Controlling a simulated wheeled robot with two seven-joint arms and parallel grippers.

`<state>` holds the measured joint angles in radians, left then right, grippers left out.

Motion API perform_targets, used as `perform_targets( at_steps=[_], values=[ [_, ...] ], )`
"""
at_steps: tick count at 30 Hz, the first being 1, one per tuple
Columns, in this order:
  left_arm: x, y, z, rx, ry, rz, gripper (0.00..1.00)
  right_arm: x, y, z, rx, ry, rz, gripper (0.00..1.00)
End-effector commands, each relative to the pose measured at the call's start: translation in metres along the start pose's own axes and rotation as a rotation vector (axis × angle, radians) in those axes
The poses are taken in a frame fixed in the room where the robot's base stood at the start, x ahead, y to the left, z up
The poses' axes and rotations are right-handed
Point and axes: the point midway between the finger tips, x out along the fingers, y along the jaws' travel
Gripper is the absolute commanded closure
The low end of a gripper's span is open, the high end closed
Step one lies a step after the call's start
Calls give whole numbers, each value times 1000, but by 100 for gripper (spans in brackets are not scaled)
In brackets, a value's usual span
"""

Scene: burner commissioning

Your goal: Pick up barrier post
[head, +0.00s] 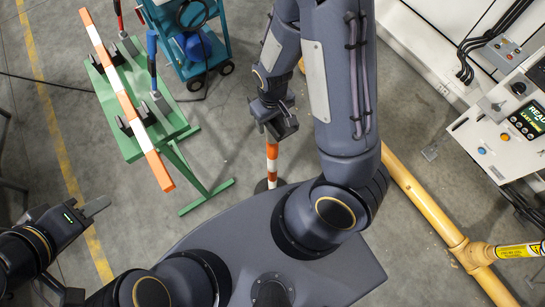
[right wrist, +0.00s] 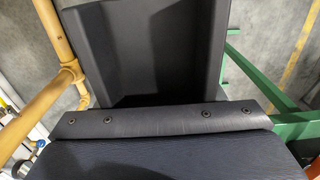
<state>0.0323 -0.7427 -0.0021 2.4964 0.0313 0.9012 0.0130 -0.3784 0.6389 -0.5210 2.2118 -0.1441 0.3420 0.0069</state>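The barrier post (head: 272,160) is striped orange and white and stands on the floor in the head view, on a dark round base. My right gripper (head: 280,125) is just over its upper end, hiding the top. I cannot tell whether it touches the post or whether its fingers are open or shut. In the right wrist view, dark grey surfaces fill the middle and neither fingers nor post can be made out. My left gripper (head: 97,207) is at the lower left, away from the post. It is seen edge-on, with no object visible in it.
A green stand (head: 118,142) with an orange-and-white striped board (head: 124,92) is left of the post. A blue-green trolley (head: 205,62) stands behind. A yellow pipe (head: 425,205) and a control panel (head: 510,118) are right. Floor between stand and pipe is partly free.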

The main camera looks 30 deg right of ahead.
Motion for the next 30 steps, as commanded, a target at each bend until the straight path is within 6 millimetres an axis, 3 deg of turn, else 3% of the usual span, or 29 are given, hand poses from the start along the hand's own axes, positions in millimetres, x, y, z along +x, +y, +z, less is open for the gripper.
perform_targets(
  at_steps=[1,14,24,30],
  values=[
    [0,0,0,0,0,0,64,0,0,0,0,0,0,45],
    [0,0,0,0,0,0,64,0,0,0,0,0,0,100],
    [-1,0,0,0,0,0,64,-3,0,-1,-1,3,0,100],
    [-2,1,-1,0,0,0,64,-16,0,-2,-2,6,0,100]
  ],
)
